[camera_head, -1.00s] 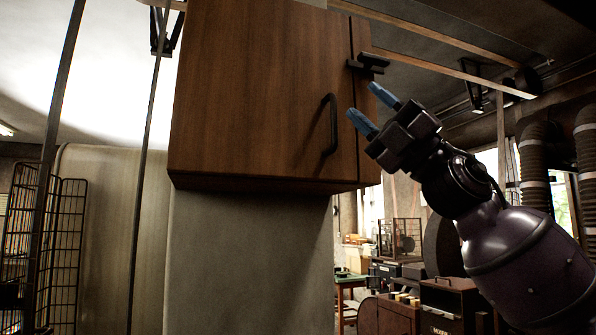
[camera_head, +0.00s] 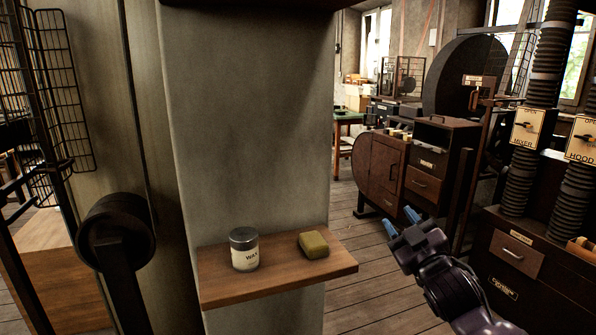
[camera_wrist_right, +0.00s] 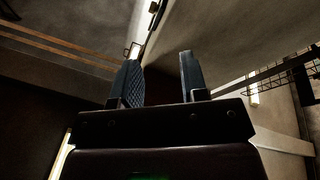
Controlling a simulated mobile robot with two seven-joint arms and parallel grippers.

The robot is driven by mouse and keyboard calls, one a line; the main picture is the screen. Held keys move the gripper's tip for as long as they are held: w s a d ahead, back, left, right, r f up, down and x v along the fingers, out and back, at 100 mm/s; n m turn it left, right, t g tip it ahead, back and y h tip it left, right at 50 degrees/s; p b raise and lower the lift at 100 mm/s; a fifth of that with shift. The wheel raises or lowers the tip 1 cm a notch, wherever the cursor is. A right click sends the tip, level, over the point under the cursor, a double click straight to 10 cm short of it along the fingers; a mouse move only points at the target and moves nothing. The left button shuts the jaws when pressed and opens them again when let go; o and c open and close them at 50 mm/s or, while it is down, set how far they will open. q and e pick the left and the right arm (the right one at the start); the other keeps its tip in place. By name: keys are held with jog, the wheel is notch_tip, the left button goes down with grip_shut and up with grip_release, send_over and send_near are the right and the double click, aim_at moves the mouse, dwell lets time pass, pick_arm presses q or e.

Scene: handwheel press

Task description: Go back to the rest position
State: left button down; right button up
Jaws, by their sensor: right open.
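My right gripper (camera_head: 402,222) is open and empty in the head view, with its blue fingertips pointing up and left. It is in front of the floor, to the right of the small wooden shelf (camera_head: 280,275), and apart from it. In the right wrist view its two fingers (camera_wrist_right: 160,80) stand apart with nothing between them. My left gripper is not in view. Only the dark underside of the wooden cabinet (camera_head: 260,3) shows at the top edge of the head view.
A wax tin (camera_head: 244,250) and a green-yellow block (camera_head: 313,245) sit on the shelf, which is fixed to a grey pillar (camera_head: 245,130). Dark cabinets (camera_head: 425,160) and ribbed hoses (camera_head: 540,105) stand at the right. Plank floor (camera_head: 350,270) lies open between shelf and cabinets.

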jog(key=s+d+f+m+g+h, duration=0.1)
jog(key=s+f+m, duration=0.15)
jog(key=f, duration=0.45)
jog(key=s+d+f+m+g+h, duration=0.1)
jog(key=s+f+g, duration=0.15)
jog(key=f, duration=0.45)
jog(key=s+d+f+m+g+h, duration=0.1)
jog(key=s+d+f+m+g, duration=0.1)
jog(key=s+f, duration=1)
jog(key=s+d+f+m+g+h, duration=0.2)
jog(key=s+d+f+m+g, duration=0.1)
jog(key=s+f, duration=1)
jog(key=s, duration=0.4)
jog(key=shift+g+h, duration=0.3)
jog(key=shift+g, duration=0.05)
